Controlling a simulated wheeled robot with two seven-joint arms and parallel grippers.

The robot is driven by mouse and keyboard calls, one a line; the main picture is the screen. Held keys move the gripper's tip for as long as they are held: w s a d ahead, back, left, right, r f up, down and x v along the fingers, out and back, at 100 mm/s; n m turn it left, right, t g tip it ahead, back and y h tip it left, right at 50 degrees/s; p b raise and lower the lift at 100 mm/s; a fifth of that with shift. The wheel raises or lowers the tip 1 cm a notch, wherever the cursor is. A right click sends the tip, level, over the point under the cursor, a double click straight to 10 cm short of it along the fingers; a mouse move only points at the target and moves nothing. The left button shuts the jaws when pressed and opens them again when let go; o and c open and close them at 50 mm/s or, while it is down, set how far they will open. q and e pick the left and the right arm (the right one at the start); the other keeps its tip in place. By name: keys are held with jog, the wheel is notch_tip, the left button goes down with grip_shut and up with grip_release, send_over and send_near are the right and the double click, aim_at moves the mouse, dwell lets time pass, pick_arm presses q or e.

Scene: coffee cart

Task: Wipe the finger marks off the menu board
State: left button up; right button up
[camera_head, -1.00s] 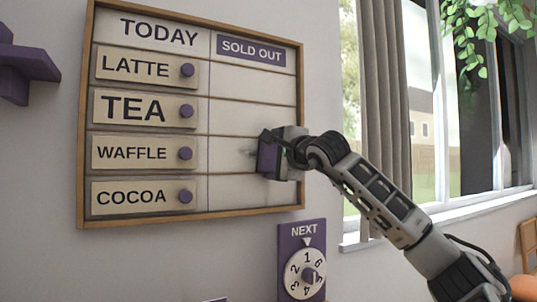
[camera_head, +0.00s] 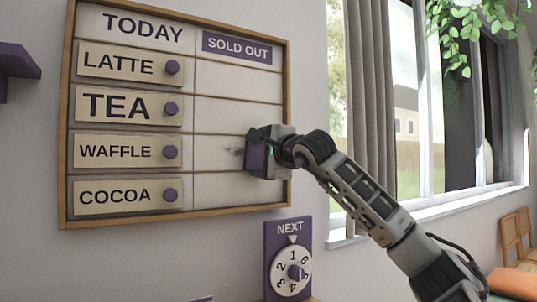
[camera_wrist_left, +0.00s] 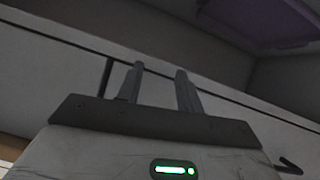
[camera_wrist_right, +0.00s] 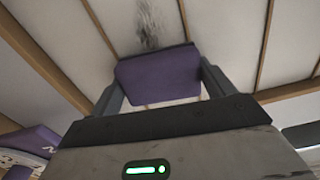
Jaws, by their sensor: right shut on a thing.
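The menu board (camera_head: 230,121) hangs on the wall in a wooden frame, with TODAY and SOLD OUT columns. Dark finger marks (camera_head: 236,152) show in the right column, beside the WAFFLE row; the right wrist view also shows these marks (camera_wrist_right: 150,24). My right gripper (camera_head: 262,155) is shut on a purple wiping block (camera_wrist_right: 160,73). The block is at the board just right of the marks; contact with the surface is hard to tell. My left gripper (camera_wrist_left: 159,84) shows in the left wrist view, its fingers apart and empty.
Name plates with purple knobs, such as the WAFFLE plate (camera_head: 115,152), fill the left column. A purple NEXT dial (camera_head: 289,262) is below the board. A window (camera_head: 440,130) with a curtain is at the right. A purple shelf (camera_head: 18,62) is at the left.

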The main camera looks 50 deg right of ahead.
jog(key=shift+w+a, duration=0.25)
jog(key=shift+a, duration=0.45)
jog(key=shift+w+a, duration=0.2)
jog(key=shift+a, duration=0.55)
jog(key=shift+w+a, duration=0.25)
jog(key=shift+a, duration=0.45)
jog(key=shift+w+a, duration=0.3)
jog(key=shift+a, duration=0.6)
jog(key=shift+w+a, duration=0.25)
jog(key=shift+a, duration=0.6)
jog(key=shift+s+a+f, duration=0.15)
jog(key=shift+s, duration=0.25)
jog(key=b, duration=0.2)
send_near(223, 153)
jog(key=shift+w, duration=0.35)
